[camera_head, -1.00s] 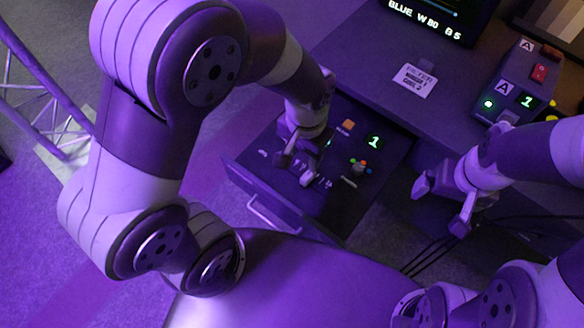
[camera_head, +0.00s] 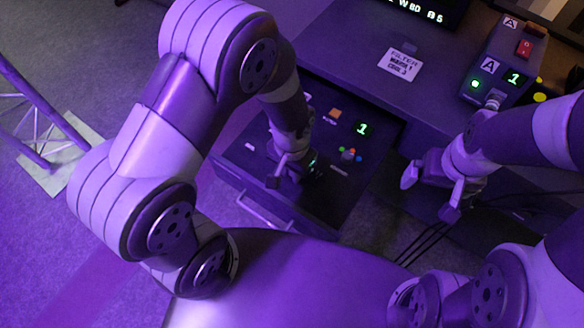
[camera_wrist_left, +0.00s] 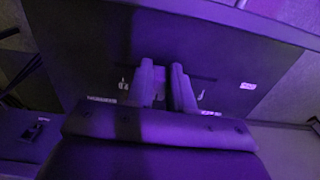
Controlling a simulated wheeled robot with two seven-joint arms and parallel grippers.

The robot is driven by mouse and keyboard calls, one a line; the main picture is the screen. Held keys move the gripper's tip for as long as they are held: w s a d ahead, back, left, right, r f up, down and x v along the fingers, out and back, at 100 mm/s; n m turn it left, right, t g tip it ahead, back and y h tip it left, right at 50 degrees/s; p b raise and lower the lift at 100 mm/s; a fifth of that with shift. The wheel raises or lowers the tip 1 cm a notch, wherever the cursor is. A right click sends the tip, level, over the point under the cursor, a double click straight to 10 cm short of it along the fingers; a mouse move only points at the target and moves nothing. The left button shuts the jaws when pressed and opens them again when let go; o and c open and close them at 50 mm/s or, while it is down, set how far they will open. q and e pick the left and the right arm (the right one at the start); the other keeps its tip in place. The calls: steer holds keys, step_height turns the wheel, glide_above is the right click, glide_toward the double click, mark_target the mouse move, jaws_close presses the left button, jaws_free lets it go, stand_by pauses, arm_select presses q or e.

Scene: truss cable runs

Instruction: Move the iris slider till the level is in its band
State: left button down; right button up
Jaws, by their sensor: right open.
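My left gripper (camera_head: 292,176) is low over the dark control panel (camera_head: 335,197) of a pulled-out drawer. In the left wrist view its two fingers (camera_wrist_left: 168,92) point at the panel (camera_wrist_left: 225,68) with a narrow gap between them. I cannot tell whether they grip anything. No iris slider can be made out; the fingers hide part of the panel, and its labels are too small to read. A screen (camera_head: 425,8) at the top shows partly cut-off text; no level band is clear. My right gripper (camera_head: 432,190) is open and empty, right of the drawer.
The panel has a green "1" display (camera_head: 362,129), an orange button (camera_head: 335,113) and several small coloured buttons (camera_head: 350,155). A white filter label (camera_head: 399,64) lies on the desk. A box with a red switch (camera_head: 525,48) is at right. Cables run below my right gripper.

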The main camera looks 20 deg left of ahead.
arm_select(q)
steer(key=shift+s+d+r+p, duration=0.15)
steer(key=shift+p, duration=0.4)
steer(key=shift+d, duration=0.1)
steer(key=shift+f, duration=0.25)
steer(key=c, duration=1)
jaws_free()
step_height(320, 180, up, 13)
steer(key=p, duration=0.2)
steer(key=shift+f, duration=0.15)
